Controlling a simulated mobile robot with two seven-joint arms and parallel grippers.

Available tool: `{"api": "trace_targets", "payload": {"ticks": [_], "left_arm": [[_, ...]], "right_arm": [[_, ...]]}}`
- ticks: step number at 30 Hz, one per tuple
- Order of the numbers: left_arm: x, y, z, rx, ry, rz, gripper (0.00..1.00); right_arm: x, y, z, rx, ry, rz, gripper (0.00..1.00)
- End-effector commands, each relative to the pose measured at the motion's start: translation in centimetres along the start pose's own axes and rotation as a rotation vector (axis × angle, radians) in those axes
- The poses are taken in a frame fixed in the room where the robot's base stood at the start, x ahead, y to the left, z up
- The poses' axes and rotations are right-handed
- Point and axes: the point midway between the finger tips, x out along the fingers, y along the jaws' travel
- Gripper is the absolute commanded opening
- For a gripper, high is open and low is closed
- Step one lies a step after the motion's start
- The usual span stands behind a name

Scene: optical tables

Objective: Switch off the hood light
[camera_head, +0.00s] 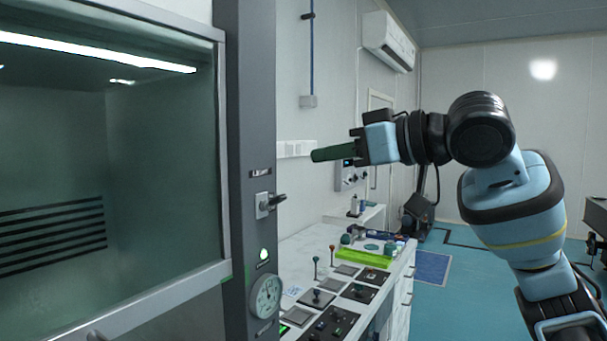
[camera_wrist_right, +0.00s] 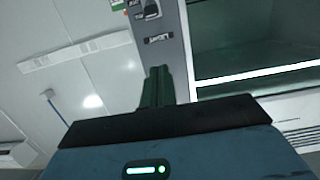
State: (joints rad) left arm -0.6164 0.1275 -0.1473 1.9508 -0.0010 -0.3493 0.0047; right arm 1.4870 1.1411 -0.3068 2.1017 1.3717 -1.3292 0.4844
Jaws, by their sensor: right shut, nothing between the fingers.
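The fume hood (camera_head: 236,120) stands at the left with its glass front. Its light strip (camera_head: 100,52) glows white inside, and the lit strip also shows in the wrist view (camera_wrist_right: 258,73). A switch with a dark lever (camera_head: 270,203) sits on the grey post below a small label (camera_head: 260,173); in the wrist view the switch (camera_wrist_right: 149,9) is at the top edge, beyond the fingers. My right gripper (camera_head: 318,155) is shut and empty, its dark green fingers pointing left. It is above and right of the switch, apart from it. My left gripper is not in view.
Below the switch are a green lit lamp (camera_head: 264,254) and a round gauge (camera_head: 266,296). A white bench (camera_head: 310,243) with control panels, small levers and a bright green tray (camera_head: 358,257) lies right of the post. The air in front of the switch looks clear.

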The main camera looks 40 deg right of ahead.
Motion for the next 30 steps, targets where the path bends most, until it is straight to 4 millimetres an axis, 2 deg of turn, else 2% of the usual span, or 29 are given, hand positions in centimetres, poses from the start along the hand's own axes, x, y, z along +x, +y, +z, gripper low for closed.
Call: {"api": "trace_targets", "payload": {"ticks": [19, 24, 30], "left_arm": [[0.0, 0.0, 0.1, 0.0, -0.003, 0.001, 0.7], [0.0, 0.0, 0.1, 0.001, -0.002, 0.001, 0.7], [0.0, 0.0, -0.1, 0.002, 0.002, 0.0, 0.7]], "right_arm": [[9.9, -0.1, 0.0, 0.0, 0.0, -0.002, 0.0], [8.9, 0.1, 2.1, -0.001, -0.003, 0.003, 0.0], [8.3, 0.1, 3.4, -0.002, 0.0, 0.002, 0.0]]}}
